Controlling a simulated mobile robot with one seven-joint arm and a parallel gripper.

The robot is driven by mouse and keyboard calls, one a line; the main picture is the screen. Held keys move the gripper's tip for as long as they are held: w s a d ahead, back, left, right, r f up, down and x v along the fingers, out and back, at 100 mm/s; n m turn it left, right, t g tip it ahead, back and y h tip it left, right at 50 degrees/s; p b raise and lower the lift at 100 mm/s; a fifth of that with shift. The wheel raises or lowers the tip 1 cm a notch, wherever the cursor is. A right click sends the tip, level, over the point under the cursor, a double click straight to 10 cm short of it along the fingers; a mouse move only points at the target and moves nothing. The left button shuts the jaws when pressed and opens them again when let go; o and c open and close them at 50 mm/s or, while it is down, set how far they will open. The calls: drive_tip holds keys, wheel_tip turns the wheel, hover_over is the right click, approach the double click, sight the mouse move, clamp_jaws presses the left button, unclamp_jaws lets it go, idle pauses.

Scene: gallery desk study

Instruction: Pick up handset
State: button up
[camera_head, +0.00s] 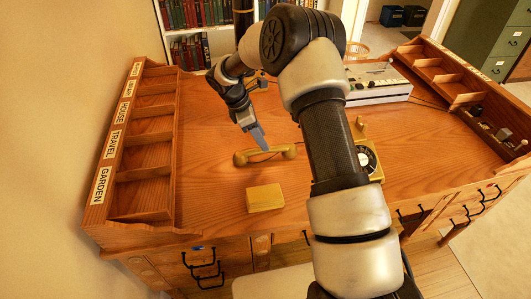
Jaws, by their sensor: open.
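The yellow handset (264,154) lies on the wooden desk, a little left of the picture's middle. It is a long, slightly curved piece with a thicker end at each side. My gripper (262,144) points down at the middle of the handset, with its fingertips very close to or touching it; I cannot tell which. The gripper is open and the handset still rests on the desk. A yellow telephone with a dial (368,161) stands to the right, partly hidden behind my arm.
A yellow block (265,198) lies in front of the handset. Labelled wooden compartments (140,150) line the left desk edge, and more compartments (440,75) stand at the right. A pale machine (375,84) sits at the back. The desk (215,190) is clear left of the handset.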

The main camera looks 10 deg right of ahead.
drive_tip(key=shift+s+a+x, duration=0.1)
drive_tip(key=shift+x, duration=1.2)
drive_tip(key=shift+s+a+x, duration=0.1)
drive_tip(key=shift+x, duration=1.2)
drive_tip(key=shift+f+b, duration=0.35)
drive_tip(key=shift+b, duration=0.05)
clamp_jaws()
